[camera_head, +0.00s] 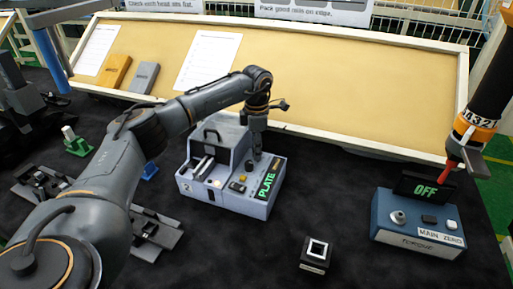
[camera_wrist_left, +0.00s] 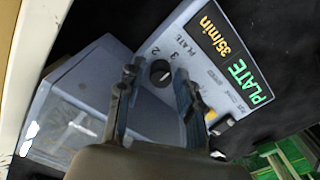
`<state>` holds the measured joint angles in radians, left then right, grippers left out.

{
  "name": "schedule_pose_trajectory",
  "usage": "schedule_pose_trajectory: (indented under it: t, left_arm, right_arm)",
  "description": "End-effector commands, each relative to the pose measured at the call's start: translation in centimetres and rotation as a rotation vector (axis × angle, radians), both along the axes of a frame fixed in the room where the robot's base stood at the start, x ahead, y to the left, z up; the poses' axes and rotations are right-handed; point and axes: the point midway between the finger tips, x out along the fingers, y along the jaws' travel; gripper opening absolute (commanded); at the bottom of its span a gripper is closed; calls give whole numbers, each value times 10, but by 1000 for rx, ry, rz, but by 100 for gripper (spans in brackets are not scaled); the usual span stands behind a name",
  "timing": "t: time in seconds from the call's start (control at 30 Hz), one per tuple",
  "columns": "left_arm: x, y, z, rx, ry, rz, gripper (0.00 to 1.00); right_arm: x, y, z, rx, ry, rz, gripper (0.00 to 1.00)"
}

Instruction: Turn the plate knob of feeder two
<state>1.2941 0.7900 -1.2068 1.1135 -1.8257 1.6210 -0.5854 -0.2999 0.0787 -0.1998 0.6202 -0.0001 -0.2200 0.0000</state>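Feeder two (camera_head: 218,192) is a grey-blue box with a clear hopper and a small "2" on its front, standing at the middle of the dark table. Its plate knob (camera_wrist_left: 160,72) is a dark round knob beside the word PLATE and the numbers 2 and 3. The display next to it (camera_wrist_left: 235,58) reads PLATE 35/min. My left gripper (camera_head: 256,150) reaches down from above onto the feeder's panel. In the left wrist view, its two fingers (camera_wrist_left: 156,84) are apart, with the knob between and just beyond their tips. Contact with the knob cannot be told. My right gripper is not in view.
A blue torque box (camera_head: 418,222) with an OFF display stands at the right, below a hanging black tool (camera_head: 483,112). A small black block (camera_head: 316,256) lies in front. A tilted tan board (camera_head: 300,75) closes the back. Green and dark parts lie left.

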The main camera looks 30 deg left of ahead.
Motion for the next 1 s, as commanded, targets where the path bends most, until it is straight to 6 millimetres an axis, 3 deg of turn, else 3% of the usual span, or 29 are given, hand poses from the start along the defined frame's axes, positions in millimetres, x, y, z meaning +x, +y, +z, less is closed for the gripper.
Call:
schedule_pose_trajectory:
  t: [0.3, 0.43, 0.8, 1.0]
  left_arm:
    - [-1, 0, -1, 1, 3, 0, 47]
    - [0, 0, 8, 0, 1, 0, 47]
    - [0, -1, 83, 0, -1, 0, 47]
    - [-1, -1, 111, 1, 1, 1, 47]
  right_arm:
    - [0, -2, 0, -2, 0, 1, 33]
    - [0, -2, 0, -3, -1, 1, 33]
    - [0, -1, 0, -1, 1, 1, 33]
    - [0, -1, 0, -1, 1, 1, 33]
